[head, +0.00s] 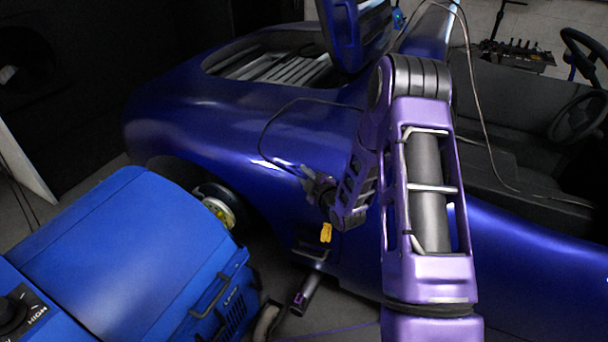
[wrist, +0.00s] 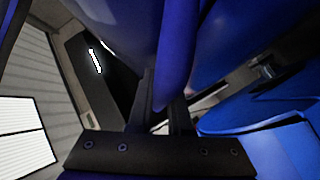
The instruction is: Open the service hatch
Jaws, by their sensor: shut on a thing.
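My gripper (head: 312,182) is low against the side of the blue car, at the end of my purple arm. In the wrist view its two dark fingers (wrist: 160,108) are shut on the edge of a narrow blue panel (wrist: 175,50), which seems to be the service hatch. The panel stands out from the palm between the fingers. In the head view my wrist hides the grip, so I cannot tell how far the hatch is open.
The blue car (head: 220,125) fills the middle, with a raised lid (head: 355,30) over a slatted opening (head: 275,65). A blue machine (head: 140,245) stands close at the left front. A thin black cable (head: 268,130) and a yellow piece (head: 326,232) hang near my gripper.

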